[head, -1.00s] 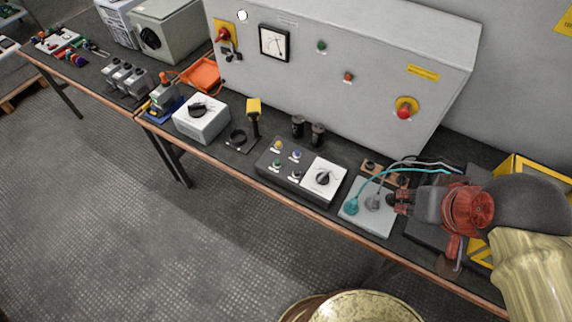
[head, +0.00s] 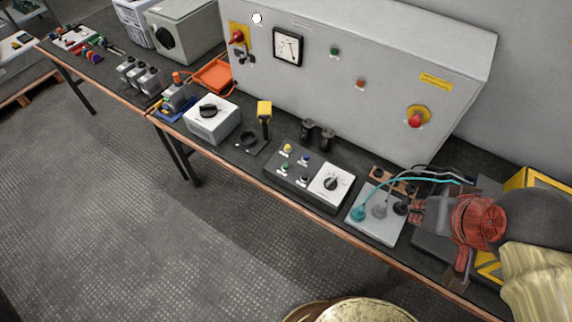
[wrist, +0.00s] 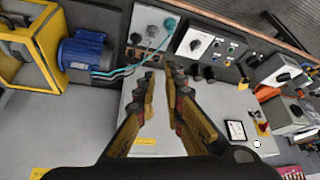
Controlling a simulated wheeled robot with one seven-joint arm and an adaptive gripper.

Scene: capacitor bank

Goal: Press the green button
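Two green buttons show in the head view. One green button (head: 335,51) is on the front of the large grey cabinet (head: 380,75). The other, a small green button (head: 285,167), is on the dark control box (head: 291,179) beside a yellow, a blue and a black control. In the wrist view the control box (wrist: 220,46) lies up and to the right of my gripper (wrist: 162,78). My gripper's fingers are apart with nothing between them. In the head view my gripper (head: 410,208) is at the right, near the plug plate and away from both green buttons.
A plate with teal and grey plugs (head: 377,222) lies left of my gripper. A red emergency stop (head: 415,120) and a red button (head: 360,84) are on the cabinet. A blue motor (wrist: 85,53) and yellow frame (wrist: 28,45) show in the wrist view. Floor before the bench is clear.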

